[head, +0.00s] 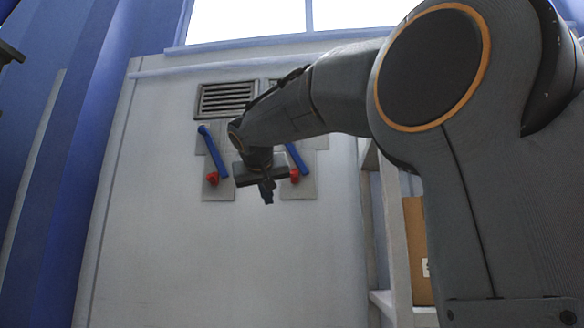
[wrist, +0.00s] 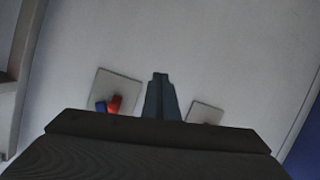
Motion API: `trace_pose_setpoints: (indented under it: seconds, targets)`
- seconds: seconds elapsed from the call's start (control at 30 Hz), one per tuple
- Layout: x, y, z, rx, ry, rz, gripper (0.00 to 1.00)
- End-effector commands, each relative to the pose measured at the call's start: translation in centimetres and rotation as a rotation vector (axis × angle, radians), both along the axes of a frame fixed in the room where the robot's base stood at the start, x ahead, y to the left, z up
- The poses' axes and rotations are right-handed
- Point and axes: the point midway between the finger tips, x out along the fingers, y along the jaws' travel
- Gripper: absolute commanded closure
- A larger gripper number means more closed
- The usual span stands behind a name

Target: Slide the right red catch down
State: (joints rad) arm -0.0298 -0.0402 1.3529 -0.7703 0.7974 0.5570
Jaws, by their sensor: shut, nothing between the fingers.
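The right red catch (head: 294,175) sits at the lower end of the right blue handle (head: 297,158), on a grey plate (head: 301,187) on the white panel. The left red catch (head: 212,177) sits near the lower end of the left blue handle (head: 213,150). My gripper (head: 267,198) is shut and empty, between the two plates in the head view, just left of the right catch. The wrist view looks turned over: the right red catch (wrist: 115,103) shows left of my gripper (wrist: 160,76), apart from it. My wrist hides part of the other plate there.
A vent grille (head: 227,99) is above the left plate. A shelf with a cardboard box (head: 418,250) stands right of the white panel (head: 220,260). A blue wall (head: 75,150) is at the left. The lower panel is bare.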

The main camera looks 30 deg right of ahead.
Motion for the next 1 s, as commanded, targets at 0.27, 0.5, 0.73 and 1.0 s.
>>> trace_pose_setpoints:
  seconds: [0.27, 0.5, 0.73, 1.0]
  targets:
    - [-4.6, -1.9, 14.6, -0.027, -0.233, -0.087, 1.0]
    - [-5.6, -2.3, 16.8, -0.03, -0.273, -0.104, 1.0]
    - [-5.5, -2.3, 16.7, -0.03, -0.271, -0.103, 1.0]
    - [-3.5, -3.8, 16.7, -0.031, -0.266, -0.106, 1.0]
